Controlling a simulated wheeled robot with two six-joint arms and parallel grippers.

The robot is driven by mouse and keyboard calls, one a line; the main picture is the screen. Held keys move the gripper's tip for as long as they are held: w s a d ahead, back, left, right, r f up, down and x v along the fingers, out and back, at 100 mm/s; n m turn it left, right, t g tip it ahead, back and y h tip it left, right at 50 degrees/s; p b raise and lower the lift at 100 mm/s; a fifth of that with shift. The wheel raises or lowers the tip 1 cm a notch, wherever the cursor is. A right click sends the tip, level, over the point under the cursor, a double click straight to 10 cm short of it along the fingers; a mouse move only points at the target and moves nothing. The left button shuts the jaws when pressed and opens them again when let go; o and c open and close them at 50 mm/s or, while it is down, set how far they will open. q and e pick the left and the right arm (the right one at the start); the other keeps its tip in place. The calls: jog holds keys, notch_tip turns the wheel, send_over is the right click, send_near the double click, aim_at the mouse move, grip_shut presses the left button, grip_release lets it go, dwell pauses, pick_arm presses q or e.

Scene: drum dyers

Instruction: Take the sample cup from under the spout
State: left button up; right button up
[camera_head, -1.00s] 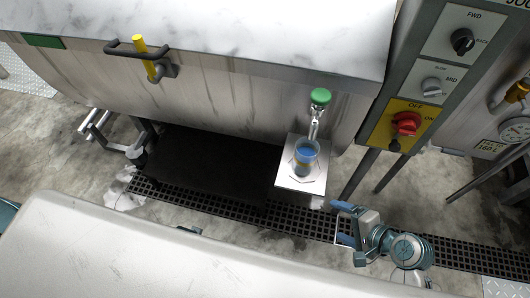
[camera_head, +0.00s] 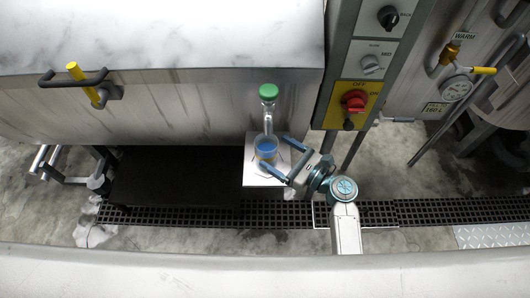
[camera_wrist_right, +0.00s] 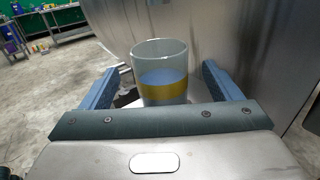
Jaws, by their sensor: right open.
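The sample cup (camera_head: 265,151) is clear, with blue liquid and a yellow band. It stands upright on a small white shelf (camera_head: 256,178) under the spout (camera_head: 267,120) with the green knob. My right gripper (camera_head: 275,152) is open, with one blue finger on each side of the cup. The right wrist view shows the cup (camera_wrist_right: 162,72) between the two spread fingers, with a gap on each side. My left gripper is out of view.
The steel drum (camera_head: 160,105) with a yellow-handled latch rises behind the shelf. A control box (camera_head: 365,70) with knobs and a red switch hangs to the right. A dark platform (camera_head: 170,180) lies left of the shelf. A floor grate (camera_head: 200,215) runs below.

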aim_at(258, 140)
jog(key=shift+x, duration=0.8)
jog(key=p+x, duration=0.2)
jog(key=x, duration=0.2)
jog(key=shift+w+a+r, duration=0.15)
jog(key=shift+r, duration=0.05)
jog(key=shift+w+a+f, duration=0.1)
jog(key=shift+w+a, duration=0.05)
jog(key=shift+a, duration=0.15)
jog(key=shift+d, duration=0.1)
jog(key=shift+c, duration=0.4)
jog(key=c, duration=1.4)
